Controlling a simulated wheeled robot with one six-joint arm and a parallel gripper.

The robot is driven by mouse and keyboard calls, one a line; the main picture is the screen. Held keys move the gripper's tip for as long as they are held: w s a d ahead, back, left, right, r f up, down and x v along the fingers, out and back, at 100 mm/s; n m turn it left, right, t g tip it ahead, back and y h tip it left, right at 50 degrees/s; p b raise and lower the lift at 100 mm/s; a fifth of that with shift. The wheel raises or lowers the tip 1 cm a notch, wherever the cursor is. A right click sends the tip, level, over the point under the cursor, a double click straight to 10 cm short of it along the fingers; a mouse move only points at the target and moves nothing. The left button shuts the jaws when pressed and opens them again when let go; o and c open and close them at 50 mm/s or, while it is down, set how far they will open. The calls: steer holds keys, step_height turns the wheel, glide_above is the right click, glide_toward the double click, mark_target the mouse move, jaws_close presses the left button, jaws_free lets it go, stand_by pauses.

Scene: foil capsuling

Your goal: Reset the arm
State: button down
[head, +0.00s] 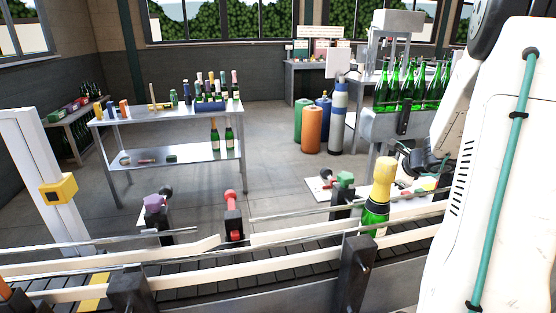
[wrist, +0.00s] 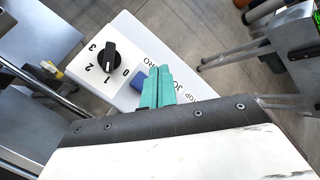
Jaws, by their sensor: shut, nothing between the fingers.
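My gripper (wrist: 158,72) shows in the wrist view as two teal fingers side by side, shut with nothing between them. Its tips lie over a white control panel (wrist: 125,32), beside a blue button (wrist: 139,82); I cannot tell whether they touch the panel. A black rotary knob (wrist: 104,60) with marks 0 to 3 sits left of the fingers. Printed words beside the button are partly hidden by the fingers. In the head view my white arm fills the right side, and I cannot make out the fingertips there.
A conveyor with rails (head: 210,258) crosses the front, carrying a gold-foiled green bottle (head: 376,209) near my arm. A steel table (head: 130,117) with bottles stands behind at left. Green bottles (head: 410,90) stand on a machine at right. Gas cylinders (head: 311,130) stand on the open floor.

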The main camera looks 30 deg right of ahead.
steer(key=w+a+r+n+g+y, duration=0.1)
steer(key=a+r+n, duration=0.4)
steer(key=a, duration=0.4)
steer(key=a+r+n+g+y, duration=0.15)
steer(key=a+r+n, duration=0.3)
steer(key=a, duration=0.45)
steer(key=w+a+r+n+y, duration=0.15)
steer(key=a+r+n, duration=0.3)
steer(key=a, duration=0.45)
steer(key=s+a+n+g, duration=0.1)
steer(key=s+a+n, duration=0.2)
steer(key=s, duration=0.4)
steer(key=s+a+n+g+h, duration=0.1)
steer(key=s+a+n+g, duration=0.1)
steer(key=s+a+n, duration=0.2)
steer(key=s+a+n+g, duration=0.1)
steer(key=s+a+n, duration=0.3)
steer(key=s, duration=0.6)
steer(key=shift+a+r+g+h, duration=0.25)
steer(key=shift+a+h, duration=0.15)
steer(key=shift+a, duration=0.6)
steer(key=s+d+f+n+g+h, duration=0.1)
steer(key=s+n, duration=0.1)
steer(key=s, duration=0.4)
steer(key=shift+s+f+h, duration=0.35)
steer(key=shift+h, duration=0.05)
